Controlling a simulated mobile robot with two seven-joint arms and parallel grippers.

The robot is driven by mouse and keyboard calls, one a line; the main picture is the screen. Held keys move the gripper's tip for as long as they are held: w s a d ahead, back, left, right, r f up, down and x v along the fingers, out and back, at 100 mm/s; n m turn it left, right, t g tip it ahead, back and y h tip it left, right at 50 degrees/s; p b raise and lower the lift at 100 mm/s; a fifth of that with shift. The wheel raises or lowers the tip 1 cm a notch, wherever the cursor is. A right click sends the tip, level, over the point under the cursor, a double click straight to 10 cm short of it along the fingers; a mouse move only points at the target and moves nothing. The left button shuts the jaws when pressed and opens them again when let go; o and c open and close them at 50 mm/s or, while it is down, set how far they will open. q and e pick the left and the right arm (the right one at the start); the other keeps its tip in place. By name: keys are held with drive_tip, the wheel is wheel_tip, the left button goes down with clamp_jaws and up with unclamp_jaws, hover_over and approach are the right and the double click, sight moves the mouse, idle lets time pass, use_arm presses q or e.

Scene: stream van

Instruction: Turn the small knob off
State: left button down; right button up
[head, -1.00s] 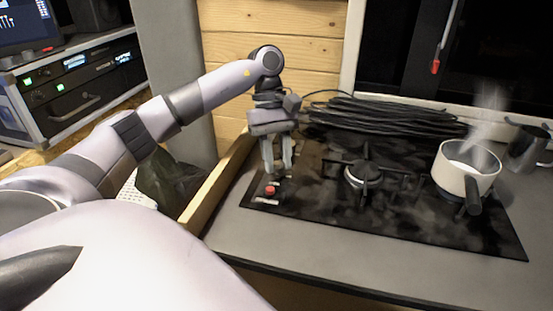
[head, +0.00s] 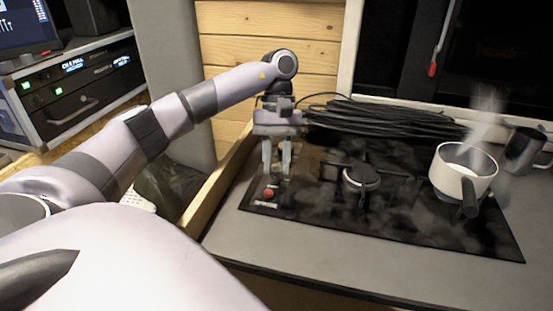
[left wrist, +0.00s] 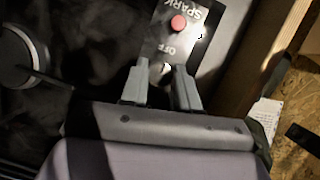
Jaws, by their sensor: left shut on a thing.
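My left gripper (head: 277,173) points down at the front left corner of the black hob (head: 317,215). Its two fingers are shut on the small knob, which is mostly hidden between the fingertips. In the left wrist view the fingertips (left wrist: 162,68) are a little apart, just beside the printed "OFF" on the dark control panel. The red button (head: 269,193) stands just in front of the fingers; it also shows in the left wrist view (left wrist: 178,23) near the word "SPARK". My right gripper is not in view.
A steaming white pot (head: 464,171) stands on the hob's right side. A burner (head: 361,178) is in the middle. Coiled black cable (head: 385,116) lies behind the hob. A wooden edge (head: 217,192) runs close along the left. A dark mug (head: 524,149) is at far right.

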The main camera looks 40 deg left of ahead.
use_arm(q)
drive_tip(key=c, duration=0.8)
unclamp_jaws()
drive_tip(key=p+v, duration=0.2)
drive_tip(key=v, duration=0.5)
drive_tip(key=shift+r+p, duration=0.1)
drive_tip(key=shift+p, duration=0.25)
drive_tip(key=shift+d, duration=0.1)
